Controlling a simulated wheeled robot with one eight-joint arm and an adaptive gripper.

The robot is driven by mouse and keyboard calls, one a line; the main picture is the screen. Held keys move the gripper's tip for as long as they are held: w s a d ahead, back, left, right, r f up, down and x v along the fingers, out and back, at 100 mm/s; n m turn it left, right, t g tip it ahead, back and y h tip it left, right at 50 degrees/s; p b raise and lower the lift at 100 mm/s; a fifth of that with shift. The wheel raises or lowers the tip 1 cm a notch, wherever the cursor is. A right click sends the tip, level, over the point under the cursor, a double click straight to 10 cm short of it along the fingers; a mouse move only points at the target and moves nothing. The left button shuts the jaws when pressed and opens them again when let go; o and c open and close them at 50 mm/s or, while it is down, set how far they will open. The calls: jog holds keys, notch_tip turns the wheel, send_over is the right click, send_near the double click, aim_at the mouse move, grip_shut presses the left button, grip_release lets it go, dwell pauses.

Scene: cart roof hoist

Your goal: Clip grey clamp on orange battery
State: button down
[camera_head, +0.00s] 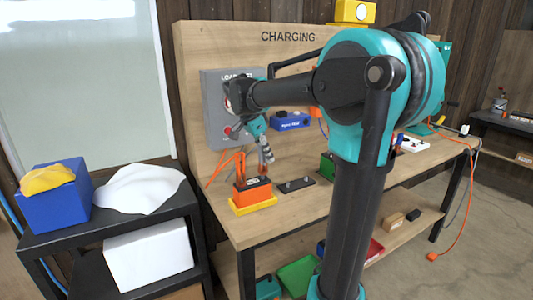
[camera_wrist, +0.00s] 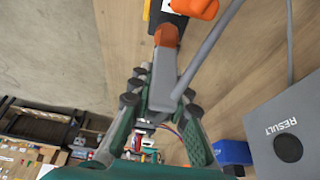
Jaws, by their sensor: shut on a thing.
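The orange battery (camera_head: 252,193) stands upright on a yellow base on the bench, in front of the grey load tester (camera_head: 213,85). Orange leads and an orange upright piece (camera_head: 239,166) are at its left end. My gripper (camera_head: 259,132) is above and just behind the battery's right side. It is shut on the grey clamp (camera_head: 267,153), which hangs down toward the battery top. In the wrist view the grey clamp (camera_wrist: 163,78) lies between the two fingers (camera_wrist: 160,112). An orange part (camera_wrist: 165,36) is at its far end. I cannot tell whether the clamp touches the battery.
A grey cable (camera_wrist: 212,45) runs beside the clamp in the wrist view. A black plate with posts (camera_head: 297,185) lies right of the battery. A blue device (camera_head: 289,121) is at the back panel. The bench front (camera_head: 262,228) is clear. A black side cart (camera_head: 125,222) stands left.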

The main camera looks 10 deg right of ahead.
jog(key=shift+f, duration=0.95)
jog(key=c, duration=1.3)
grip_release()
jog(key=shift+c, duration=0.2)
jog(key=v, duration=1.2)
